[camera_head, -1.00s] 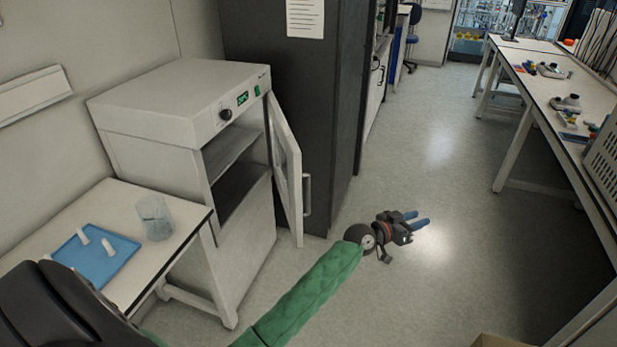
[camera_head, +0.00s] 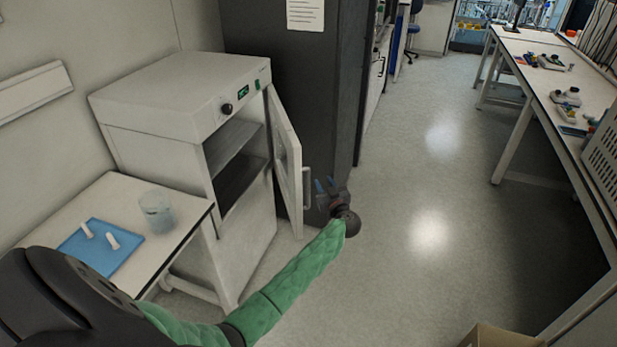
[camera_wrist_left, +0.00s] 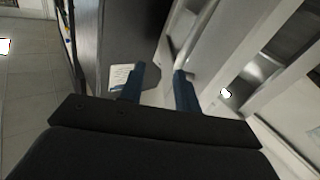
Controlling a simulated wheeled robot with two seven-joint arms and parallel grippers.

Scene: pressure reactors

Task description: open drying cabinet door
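The white drying cabinet (camera_head: 180,100) stands at the left, and dark shelves show inside it. Its door (camera_head: 287,155) stands partly open, hinged at the right side of the opening. The door's upright bar handle (camera_head: 307,188) faces my left gripper (camera_head: 325,185). The gripper is just right of the handle, fingers upward in the picture. In the left wrist view, the two blue fingers (camera_wrist_left: 159,85) are apart with nothing seen between them. The handle (camera_wrist_left: 192,38) lies ahead of them, toward the right finger. Contact with it cannot be told. My right gripper is out of view.
A tall dark cabinet (camera_head: 290,90) stands right behind the door. A small white table (camera_head: 122,195) with a blue tray (camera_head: 85,262) and a beaker (camera_head: 156,212) stands at the front left. The floor (camera_head: 430,190) to the right is clear up to the long bench (camera_head: 550,85).

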